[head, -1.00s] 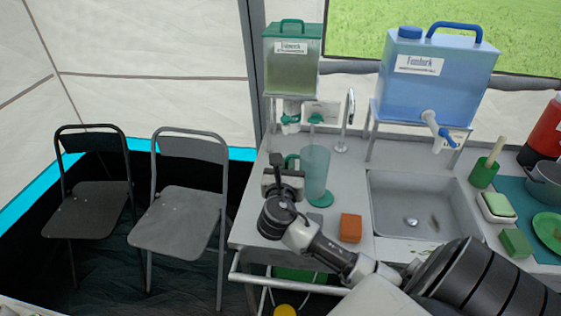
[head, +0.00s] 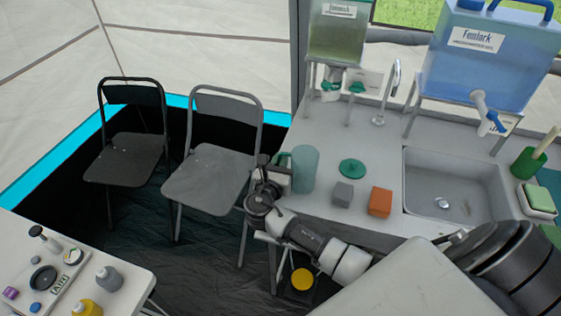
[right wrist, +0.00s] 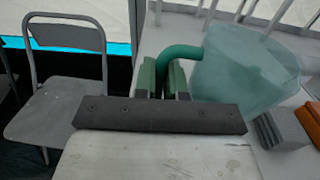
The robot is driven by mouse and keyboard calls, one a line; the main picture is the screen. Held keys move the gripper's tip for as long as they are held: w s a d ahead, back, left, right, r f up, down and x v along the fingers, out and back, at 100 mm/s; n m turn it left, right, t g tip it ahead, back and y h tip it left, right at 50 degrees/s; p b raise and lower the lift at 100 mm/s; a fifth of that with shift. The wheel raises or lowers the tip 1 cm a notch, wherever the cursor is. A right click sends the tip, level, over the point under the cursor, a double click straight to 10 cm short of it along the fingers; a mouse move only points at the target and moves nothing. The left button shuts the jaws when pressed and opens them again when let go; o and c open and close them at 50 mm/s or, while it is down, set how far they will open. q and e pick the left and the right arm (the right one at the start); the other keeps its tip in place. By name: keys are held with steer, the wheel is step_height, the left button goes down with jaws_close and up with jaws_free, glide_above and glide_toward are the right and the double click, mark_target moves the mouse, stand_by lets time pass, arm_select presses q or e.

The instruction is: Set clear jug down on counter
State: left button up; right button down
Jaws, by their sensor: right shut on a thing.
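The clear jug (head: 304,168) is a tinted, see-through cylinder with a green handle. In the head view it appears upright at the left end of the grey counter (head: 385,150). I cannot tell whether its base touches the counter or hangs past its edge. My right gripper (head: 279,176) is shut on the jug's handle, on the jug's left side. In the right wrist view, the fingers (right wrist: 163,78) close around the green handle (right wrist: 180,53), and the jug's body (right wrist: 243,68) is to their right. My left gripper is not in view.
A green disc (head: 352,168), grey block (head: 342,194) and orange block (head: 380,202) lie right of the jug. The sink (head: 452,186) is further right. Dispensers stand behind. Two folding chairs (head: 208,172) and a side table (head: 130,270) are left.

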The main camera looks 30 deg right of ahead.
steer(key=shift+f, duration=0.1)
steer(key=c, duration=1.2)
jaws_free()
steer(key=b+v, duration=0.1)
steer(key=v, duration=1.1)
steer(key=shift+s, duration=0.1)
